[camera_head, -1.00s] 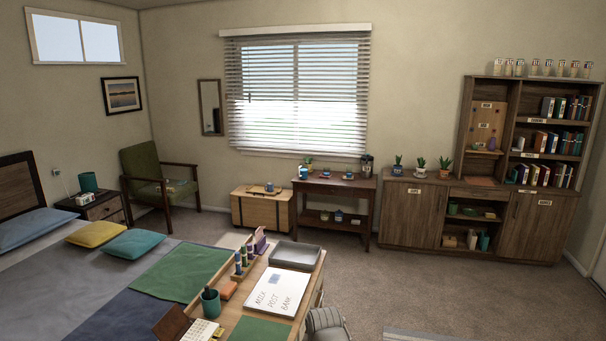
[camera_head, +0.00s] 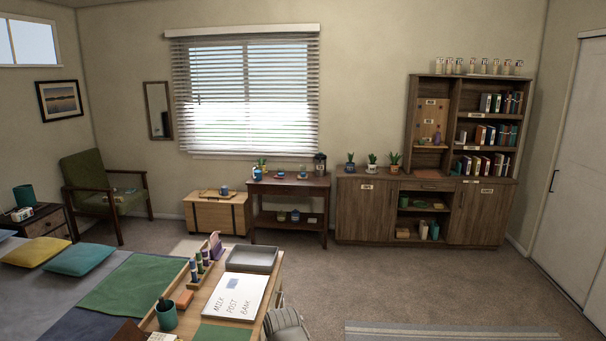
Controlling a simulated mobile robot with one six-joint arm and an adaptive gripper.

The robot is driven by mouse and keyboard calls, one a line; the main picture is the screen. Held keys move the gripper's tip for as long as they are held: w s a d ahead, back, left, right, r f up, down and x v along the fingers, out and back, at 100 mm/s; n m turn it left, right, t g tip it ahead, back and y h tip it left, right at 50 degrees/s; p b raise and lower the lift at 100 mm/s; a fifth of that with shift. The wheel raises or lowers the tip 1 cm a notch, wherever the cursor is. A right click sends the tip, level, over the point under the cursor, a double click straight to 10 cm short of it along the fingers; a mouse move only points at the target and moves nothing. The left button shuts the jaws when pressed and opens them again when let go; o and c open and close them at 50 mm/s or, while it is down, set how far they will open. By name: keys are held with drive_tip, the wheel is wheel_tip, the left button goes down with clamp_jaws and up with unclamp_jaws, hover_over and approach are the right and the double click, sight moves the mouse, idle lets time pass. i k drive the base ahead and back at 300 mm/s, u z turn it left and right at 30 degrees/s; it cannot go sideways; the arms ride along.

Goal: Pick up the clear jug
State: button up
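I cannot make out a clear jug for certain. A small dark-framed, see-through vessel (camera_head: 320,164) stands at the right end of the side table (camera_head: 289,185) under the window; it is too small to tell whether it is the jug. Other small cups and pots, including a blue one (camera_head: 257,174), share that tabletop. My gripper is not in view.
A desk (camera_head: 240,333) with a grey tray (camera_head: 252,259), whiteboard (camera_head: 233,297) and teal cup (camera_head: 166,315) fills the near foreground. A striped chair (camera_head: 287,325) stands beside it. Carpet (camera_head: 380,285) is open before the wooden cabinet (camera_head: 365,212). A striped rug (camera_head: 450,331) lies front right.

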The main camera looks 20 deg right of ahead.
sight(256, 170)
drive_tip(key=z, duration=0.75)
drive_tip(key=i, duration=2.95)
